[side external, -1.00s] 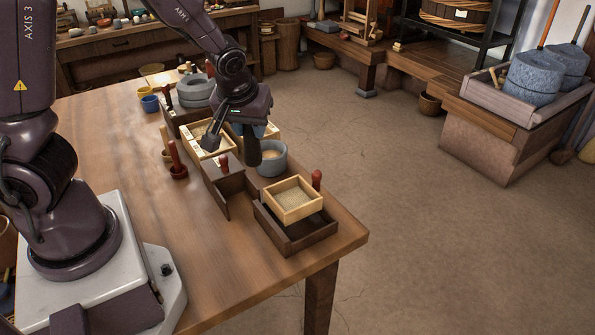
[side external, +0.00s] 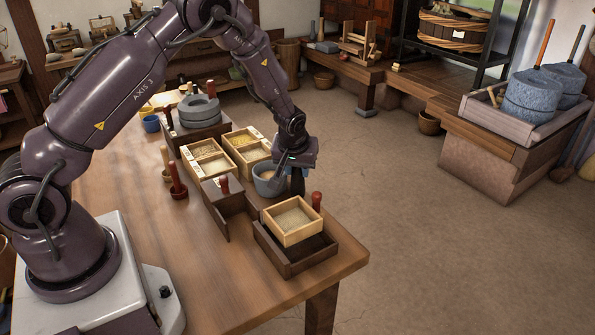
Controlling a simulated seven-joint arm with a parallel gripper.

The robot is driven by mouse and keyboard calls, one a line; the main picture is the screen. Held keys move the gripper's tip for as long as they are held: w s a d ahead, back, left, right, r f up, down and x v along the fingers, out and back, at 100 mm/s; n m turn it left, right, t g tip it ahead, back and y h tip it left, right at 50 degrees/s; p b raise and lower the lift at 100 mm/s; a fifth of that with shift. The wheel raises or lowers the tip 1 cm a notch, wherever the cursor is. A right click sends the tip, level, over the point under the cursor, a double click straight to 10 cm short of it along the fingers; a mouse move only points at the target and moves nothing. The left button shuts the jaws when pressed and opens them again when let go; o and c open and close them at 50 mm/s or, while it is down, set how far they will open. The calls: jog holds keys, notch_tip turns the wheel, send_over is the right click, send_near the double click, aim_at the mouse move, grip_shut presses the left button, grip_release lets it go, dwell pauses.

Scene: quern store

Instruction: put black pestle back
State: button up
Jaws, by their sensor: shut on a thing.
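My gripper (side external: 297,170) is at the right side of the table, just right of the grey mortar bowl (side external: 266,184). It is shut on a dark upright thing that looks like the black pestle (side external: 298,184). Only a short part of it shows below the jaws, and its lower end is hard to make out behind the sieve box. I cannot tell whether it touches the table or the bowl's wall. The bowl is open at the top, with pale contents inside.
A wooden sieve box (side external: 292,221) sits on a dark tray (side external: 268,249) in front, with a red knob (side external: 317,201) beside it. The front left tabletop is clear.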

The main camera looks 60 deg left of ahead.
jog(key=shift+f, duration=0.65)
jog(key=shift+f, duration=0.15)
jog(key=o, duration=0.9)
jog(key=s+d+r+m+h, duration=0.1)
jog(key=s+d+r, duration=0.2)
jog(key=s+r, duration=0.35)
jog(key=s+d+r+m+t+h, duration=0.1)
jog(key=s+d+r+m, duration=0.15)
jog(key=r, duration=0.75)
jog(key=s+d+r+m+h, duration=0.1)
jog(key=s+d+r, duration=0.35)
jog(key=r, duration=0.35)
jog(key=s+d+r+m, duration=0.1)
jog(key=s, duration=0.3)
jog(key=s+d+r+m+t, duration=0.1)
jog(key=s+r+m, duration=0.1)
jog(key=s, duration=0.2)
jog(key=s+d+r+m, duration=0.1)
jog(key=s, duration=0.4)
jog(key=shift+r+m, duration=0.15)
jog(key=shift+m, duration=0.1)
